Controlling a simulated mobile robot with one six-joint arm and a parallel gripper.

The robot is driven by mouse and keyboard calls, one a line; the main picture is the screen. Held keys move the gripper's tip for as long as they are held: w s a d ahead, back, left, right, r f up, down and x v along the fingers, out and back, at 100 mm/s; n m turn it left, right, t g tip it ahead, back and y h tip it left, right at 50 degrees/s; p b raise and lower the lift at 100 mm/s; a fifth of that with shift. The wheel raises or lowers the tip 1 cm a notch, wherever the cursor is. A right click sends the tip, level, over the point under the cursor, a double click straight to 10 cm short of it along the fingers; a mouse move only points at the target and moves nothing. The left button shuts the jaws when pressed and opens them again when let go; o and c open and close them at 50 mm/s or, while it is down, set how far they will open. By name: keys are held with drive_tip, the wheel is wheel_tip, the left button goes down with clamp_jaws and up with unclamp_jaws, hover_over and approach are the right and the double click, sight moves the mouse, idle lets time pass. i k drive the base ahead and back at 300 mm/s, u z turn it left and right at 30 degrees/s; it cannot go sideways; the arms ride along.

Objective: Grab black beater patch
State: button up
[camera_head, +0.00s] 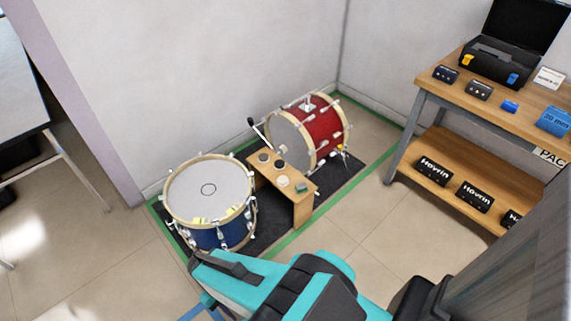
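A small wooden bench (302,208) stands between the two drums with several small round pads on its top. A pale round pad (283,181) and a grey-green piece (301,187) lie nearer the front. The teal and black end of my arm, with my gripper (203,272), is at the bottom, in front of the drums and apart from the bench. Its fingers cannot be made out clearly.
A blue drum (210,232) stands left of the bench and a red bass drum (323,122) behind it, on a dark mat bordered with green tape. A wooden workbench (470,84) with boxes and a black case stands right. Tiled floor is free in between.

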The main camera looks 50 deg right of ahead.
sight(278, 164)
drive_tip(key=z, duration=5.35)
drive_tip(key=i, duration=0.1)
drive_tip(key=u, duration=3.75)
drive_tip(key=k, duration=0.9)
drive_tip(key=u, duration=0.15)
drive_tip(key=i, duration=0.8)
drive_tip(key=z, duration=0.05)
